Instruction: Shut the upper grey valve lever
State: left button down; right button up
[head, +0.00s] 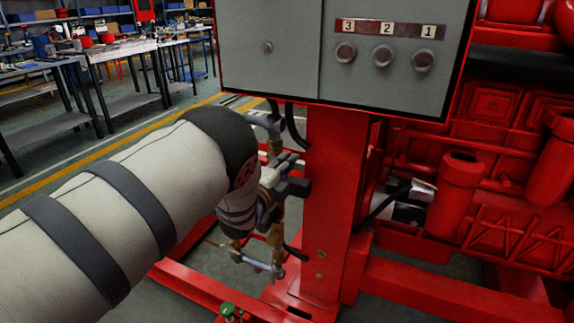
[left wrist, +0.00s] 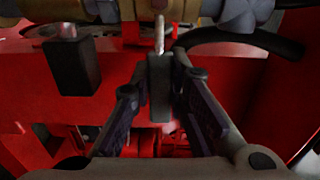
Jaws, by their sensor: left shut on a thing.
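A grey lever (left wrist: 160,92) on a thin metal stem stands in the middle of the left wrist view. My left gripper (left wrist: 160,78) has one finger on each side of it and is shut on it. In the head view my left gripper (head: 286,177) is at the brass and steel pipework beside the red post, mostly hidden by my own wrist. Which of the valves this lever belongs to is hard to tell there. A second, darker lever (left wrist: 72,66) hangs to the left in the wrist view, apart from the fingers. My right gripper is not in view.
A grey control box (head: 290,50) with several knobs overhangs the pipework. The red post (head: 338,190) stands close on the right. A black hose (left wrist: 245,38) runs beside the fingers. A green-topped fitting (head: 229,310) is low down. Workbenches (head: 115,60) are far off.

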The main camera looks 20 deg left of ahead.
pick_arm(q)
jog(key=c, duration=1.5)
grip_release()
jog(key=shift+a, duration=0.1)
jog(key=s, duration=1.2)
jog(key=shift+a, duration=0.15)
